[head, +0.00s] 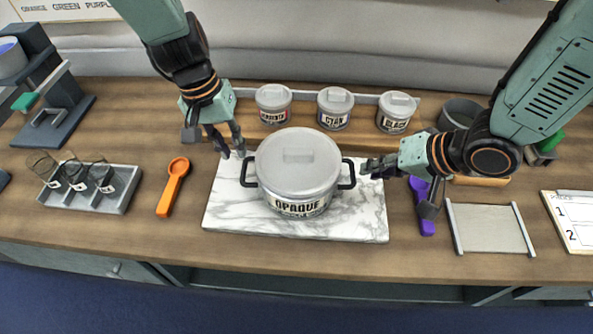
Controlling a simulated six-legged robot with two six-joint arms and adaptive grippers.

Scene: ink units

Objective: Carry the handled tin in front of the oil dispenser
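The handled tin (297,172) is a pale grey lidded pot labelled OPAQUE, with a black loop handle on each side. It stands upright on a white marble board (225,212). My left gripper (233,153) is open and empty, just above and left of the tin's left handle (248,172). My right gripper (370,169) has its fingers slightly apart, just right of the right handle (347,174), and seems not to hold it. I cannot tell for certain which thing is the oil dispenser; a dark stand with a green part (55,108) is at the far left.
Three small tins (335,108) stand on a wooden rack behind. An orange spoon (173,187) and a grey tray with glasses (90,187) lie to the left. A purple spoon (427,226), a grey slab (490,228) and a numbered card (573,221) lie to the right.

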